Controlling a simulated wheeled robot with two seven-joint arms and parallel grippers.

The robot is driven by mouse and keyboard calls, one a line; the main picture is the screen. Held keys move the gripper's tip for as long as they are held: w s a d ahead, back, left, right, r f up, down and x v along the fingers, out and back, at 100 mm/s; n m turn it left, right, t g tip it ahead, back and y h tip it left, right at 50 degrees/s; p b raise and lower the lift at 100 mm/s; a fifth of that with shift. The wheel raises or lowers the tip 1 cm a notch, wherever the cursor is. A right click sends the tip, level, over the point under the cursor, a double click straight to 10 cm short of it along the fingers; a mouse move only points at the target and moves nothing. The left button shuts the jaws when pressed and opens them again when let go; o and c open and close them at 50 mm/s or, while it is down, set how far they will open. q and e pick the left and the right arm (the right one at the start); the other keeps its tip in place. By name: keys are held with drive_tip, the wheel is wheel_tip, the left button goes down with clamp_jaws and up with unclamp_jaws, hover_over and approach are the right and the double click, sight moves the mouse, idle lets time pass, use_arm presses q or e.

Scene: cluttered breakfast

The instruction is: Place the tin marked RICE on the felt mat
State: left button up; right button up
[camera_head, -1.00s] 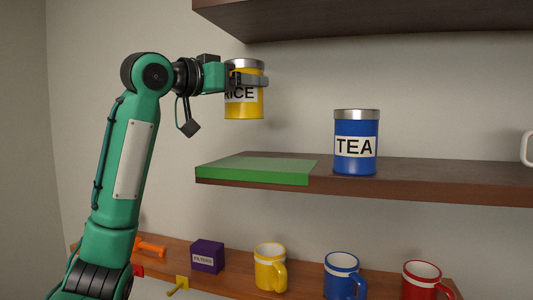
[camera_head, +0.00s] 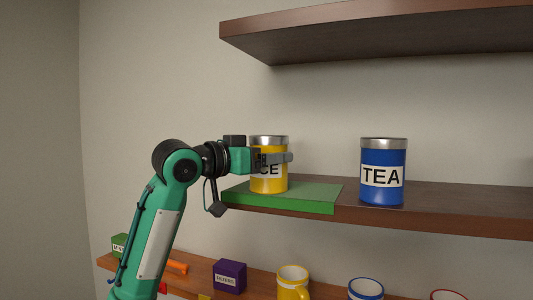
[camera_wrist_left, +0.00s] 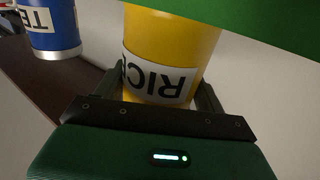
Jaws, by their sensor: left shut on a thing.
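The yellow RICE tin (camera_head: 268,180) has a silver lid and stands upright over the left part of the green felt mat (camera_head: 315,198) on the middle shelf. I cannot tell for sure whether its base touches the mat. My left gripper (camera_head: 284,158) is shut around the tin's upper body and hides part of the label. In the left wrist view the tin (camera_wrist_left: 172,35) appears upside down between the fingers (camera_wrist_left: 165,90), with the green mat (camera_wrist_left: 285,20) at the top right. My right gripper is not in view.
A blue TEA tin (camera_head: 382,160) stands on the middle shelf (camera_head: 460,200), right of the mat. An upper shelf (camera_head: 380,38) overhangs. A lower shelf holds a purple FILTERS box (camera_head: 229,276), a yellow mug (camera_head: 291,285) and other items. The mat's right part is clear.

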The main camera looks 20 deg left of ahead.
use_arm(q)
drive_tip(key=shift+d, duration=0.1)
drive_tip(key=shift+f, duration=0.1)
drive_tip(key=o, duration=1)
drive_tip(key=shift+s, duration=0.25)
drive_tip(key=b+v, duration=0.5)
drive_tip(key=v, duration=0.6)
drive_tip(key=shift+s+a, duration=0.25)
drive_tip(key=shift+a, duration=0.05)
